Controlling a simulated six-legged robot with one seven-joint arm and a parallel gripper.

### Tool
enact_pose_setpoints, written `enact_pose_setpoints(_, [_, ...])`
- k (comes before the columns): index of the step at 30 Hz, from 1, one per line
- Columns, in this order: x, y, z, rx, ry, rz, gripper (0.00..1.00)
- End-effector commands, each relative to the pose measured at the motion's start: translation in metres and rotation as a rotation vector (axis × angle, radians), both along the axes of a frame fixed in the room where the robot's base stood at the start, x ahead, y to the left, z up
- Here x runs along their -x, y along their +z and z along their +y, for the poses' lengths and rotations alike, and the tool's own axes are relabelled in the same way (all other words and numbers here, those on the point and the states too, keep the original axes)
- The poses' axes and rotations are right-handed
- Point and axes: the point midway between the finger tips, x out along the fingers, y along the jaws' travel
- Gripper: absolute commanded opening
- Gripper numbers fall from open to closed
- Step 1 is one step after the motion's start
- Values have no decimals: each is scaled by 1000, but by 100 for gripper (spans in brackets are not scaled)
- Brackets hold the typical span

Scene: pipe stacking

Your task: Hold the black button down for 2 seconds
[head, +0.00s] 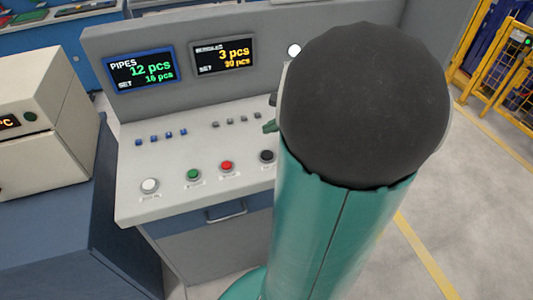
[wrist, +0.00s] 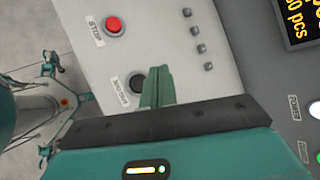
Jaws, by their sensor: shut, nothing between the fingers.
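The black button (head: 267,157) is the rightmost of the row of round buttons on the sloped console top in the head view. It also shows in the wrist view (wrist: 137,83), beside a white label and partly covered by my gripper. My gripper (wrist: 160,72) is shut and empty, its green fingers over the panel just right of the button there. In the head view, its green tip (head: 270,126) pokes out from behind my arm, above and behind the button. I cannot tell whether the fingers touch the panel or the button.
The red button (head: 226,167), the green button (head: 193,175) and the white button (head: 149,186) stand left of the black one. Several small switches (head: 236,120) lie behind. Two displays (head: 140,70) stand on the upright back panel. My arm hides the console's right side.

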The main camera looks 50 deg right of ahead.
Motion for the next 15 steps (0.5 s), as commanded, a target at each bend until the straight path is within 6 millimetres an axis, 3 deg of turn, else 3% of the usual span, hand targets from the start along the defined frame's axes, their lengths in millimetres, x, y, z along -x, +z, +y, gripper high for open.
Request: enact_pose_setpoints(15, [0, -63, 1, -3, 1, 1, 0])
